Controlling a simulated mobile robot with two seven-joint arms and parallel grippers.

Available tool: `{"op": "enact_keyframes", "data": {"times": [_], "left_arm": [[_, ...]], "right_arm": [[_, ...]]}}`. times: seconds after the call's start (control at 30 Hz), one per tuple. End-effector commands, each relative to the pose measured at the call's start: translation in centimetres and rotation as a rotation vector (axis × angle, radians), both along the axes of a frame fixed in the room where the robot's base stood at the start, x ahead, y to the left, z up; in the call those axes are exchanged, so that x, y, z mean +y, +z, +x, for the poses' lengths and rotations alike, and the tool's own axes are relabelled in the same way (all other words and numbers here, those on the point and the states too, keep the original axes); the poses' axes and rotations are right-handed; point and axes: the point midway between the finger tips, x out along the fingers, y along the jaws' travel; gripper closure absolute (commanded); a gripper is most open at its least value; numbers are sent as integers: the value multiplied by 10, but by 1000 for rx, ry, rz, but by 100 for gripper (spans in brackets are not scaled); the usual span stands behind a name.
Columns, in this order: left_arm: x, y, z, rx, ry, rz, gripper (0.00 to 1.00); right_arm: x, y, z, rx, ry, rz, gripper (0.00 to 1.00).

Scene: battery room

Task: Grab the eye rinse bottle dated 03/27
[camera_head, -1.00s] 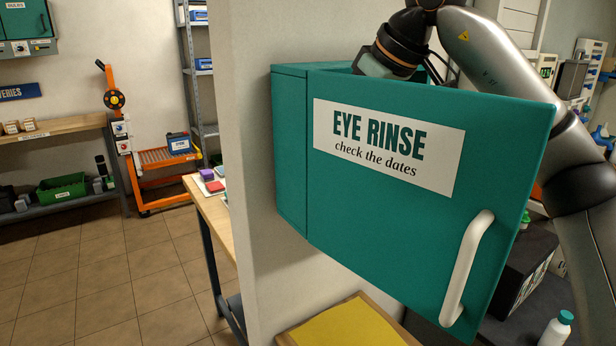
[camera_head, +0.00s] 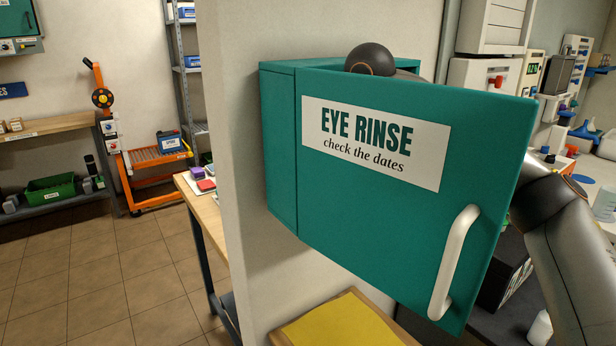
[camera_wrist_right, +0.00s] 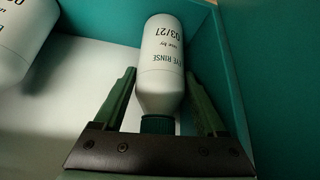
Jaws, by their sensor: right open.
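The eye rinse cabinet (camera_head: 284,150) is teal, and its door (camera_head: 400,220) stands open toward me, hiding the inside in the head view. In the right wrist view, a white bottle (camera_wrist_right: 162,65) with a green cap is marked "EYE RINSE use by 03/27". My right gripper (camera_wrist_right: 165,80) is open, with one finger on each side of this bottle and small gaps showing. A second white bottle (camera_wrist_right: 20,40) is at the left edge, its date cut off. In the head view my right arm reaches behind the door, so the gripper is hidden there. My left gripper is not in view.
The open door with its white handle (camera_head: 455,262) stands between my head and the cabinet's inside. The teal cabinet wall (camera_wrist_right: 220,60) is close beside the right finger. A yellow-topped surface (camera_head: 340,325) lies below the cabinet.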

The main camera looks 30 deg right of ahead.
Motion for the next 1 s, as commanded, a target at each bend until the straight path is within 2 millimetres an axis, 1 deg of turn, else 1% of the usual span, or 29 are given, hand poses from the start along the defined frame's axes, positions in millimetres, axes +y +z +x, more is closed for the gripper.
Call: {"op": "enact_keyframes", "data": {"times": [0.1, 0.73, 0.77, 1.0], "left_arm": [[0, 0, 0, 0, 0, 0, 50], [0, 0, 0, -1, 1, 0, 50], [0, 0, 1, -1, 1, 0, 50], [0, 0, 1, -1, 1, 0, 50]], "right_arm": [[0, 0, 0, 0, 0, 0, 28], [0, 1, 0, -1, 0, 0, 98], [0, 1, 0, -1, 0, 0, 100], [0, 2, 0, -4, 0, 1, 100]]}}
